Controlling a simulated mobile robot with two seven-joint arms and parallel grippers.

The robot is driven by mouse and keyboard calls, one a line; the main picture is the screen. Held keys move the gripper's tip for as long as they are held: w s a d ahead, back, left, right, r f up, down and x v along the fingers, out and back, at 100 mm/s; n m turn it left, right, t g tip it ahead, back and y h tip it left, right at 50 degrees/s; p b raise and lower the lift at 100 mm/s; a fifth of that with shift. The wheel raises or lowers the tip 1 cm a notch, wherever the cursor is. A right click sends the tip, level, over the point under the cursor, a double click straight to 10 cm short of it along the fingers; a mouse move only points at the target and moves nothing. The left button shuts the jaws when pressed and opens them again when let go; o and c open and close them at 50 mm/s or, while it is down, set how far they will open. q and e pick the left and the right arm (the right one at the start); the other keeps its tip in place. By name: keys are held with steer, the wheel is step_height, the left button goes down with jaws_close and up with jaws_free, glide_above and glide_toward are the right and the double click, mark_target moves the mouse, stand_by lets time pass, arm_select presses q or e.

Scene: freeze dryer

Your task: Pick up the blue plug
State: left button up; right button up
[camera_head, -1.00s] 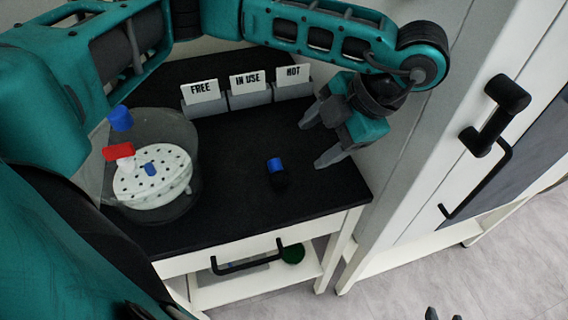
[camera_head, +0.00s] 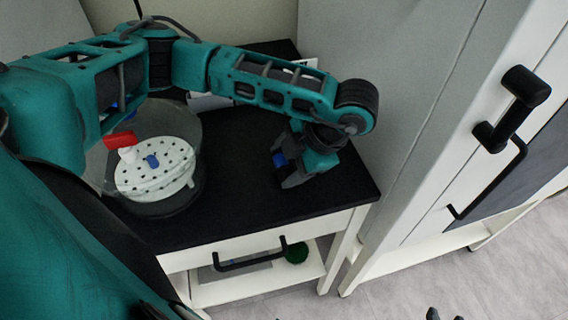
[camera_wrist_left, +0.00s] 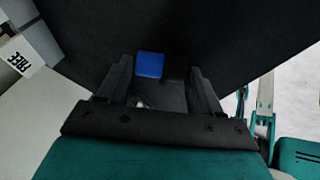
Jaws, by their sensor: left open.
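The blue plug (camera_head: 278,160) is a small blue piece with a dark body on the black tabletop, partly hidden by my left gripper in the head view. In the left wrist view the blue plug (camera_wrist_left: 150,65) shows between the open fingers, nearer the left finger. My left gripper (camera_head: 284,167) is open and points down at the plug; it also shows in the left wrist view (camera_wrist_left: 160,76). I cannot tell if a finger touches the plug. Dark tips at the bottom edge, probably my right gripper (camera_head: 444,315), are mostly cut off.
A clear round vessel (camera_head: 188,118) holds a white perforated plate (camera_head: 135,178) with a red-handled part (camera_head: 121,139) and another small blue piece (camera_head: 152,161). Label cards at the back are mostly hidden by my arm. A white cabinet (camera_head: 400,130) stands close on the right.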

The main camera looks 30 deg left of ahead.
arm_select(q)
steer(key=shift+c, duration=0.4)
steer(key=c, duration=0.6)
steer(key=shift+c, duration=0.2)
steer(key=shift+r, duration=0.1)
